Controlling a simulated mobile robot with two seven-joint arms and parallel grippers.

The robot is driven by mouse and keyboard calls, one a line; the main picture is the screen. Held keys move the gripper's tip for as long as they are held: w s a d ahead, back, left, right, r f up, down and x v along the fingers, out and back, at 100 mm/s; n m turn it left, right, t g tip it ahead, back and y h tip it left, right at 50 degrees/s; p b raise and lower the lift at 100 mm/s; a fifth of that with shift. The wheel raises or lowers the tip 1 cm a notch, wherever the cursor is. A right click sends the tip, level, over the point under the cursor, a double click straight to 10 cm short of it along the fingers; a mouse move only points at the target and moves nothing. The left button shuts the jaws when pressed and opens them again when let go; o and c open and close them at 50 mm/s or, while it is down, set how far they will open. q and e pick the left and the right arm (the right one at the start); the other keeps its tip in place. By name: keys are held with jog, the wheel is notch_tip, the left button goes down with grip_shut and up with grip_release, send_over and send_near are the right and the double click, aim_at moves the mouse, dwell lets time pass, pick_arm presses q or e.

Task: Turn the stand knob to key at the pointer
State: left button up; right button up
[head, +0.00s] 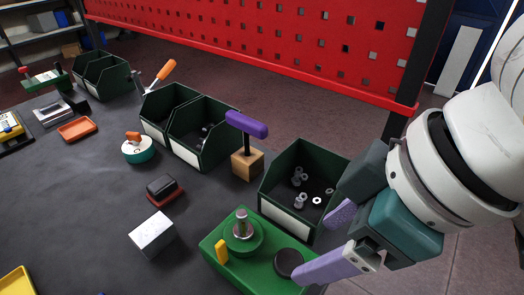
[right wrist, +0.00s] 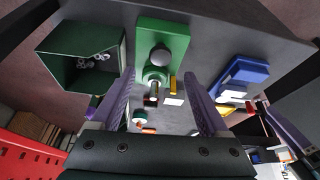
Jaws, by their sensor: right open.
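The green stand (head: 222,268) is at the front of the table. It carries a round green knob (head: 243,246) with an upright metal post, a yellow pointer (head: 221,250) and a black disc (head: 288,262). In the right wrist view the stand (right wrist: 178,35) shows beyond my fingers, with the post (right wrist: 152,95) and pointer (right wrist: 173,83) between them in the picture. My right gripper (head: 318,243) is open and empty, right of the knob; one purple fingertip is beside the black disc in the picture. I cannot read any key mark. My left gripper is not in view.
A green bin (head: 282,217) with washers stands just behind the stand. A purple-handled tool in a wooden block (head: 247,165) is farther back. A silver block (head: 152,234) and a black-and-red block (head: 164,189) lie left. The dark table has free room at front left.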

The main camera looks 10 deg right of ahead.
aim_at(290, 261)
jog(key=b+x, duration=0.1)
jog(key=x, duration=0.6)
jog(key=shift+a+f, duration=0.1)
jog(key=shift+f, duration=0.2)
jog(key=shift+r, duration=0.1)
grip_shut()
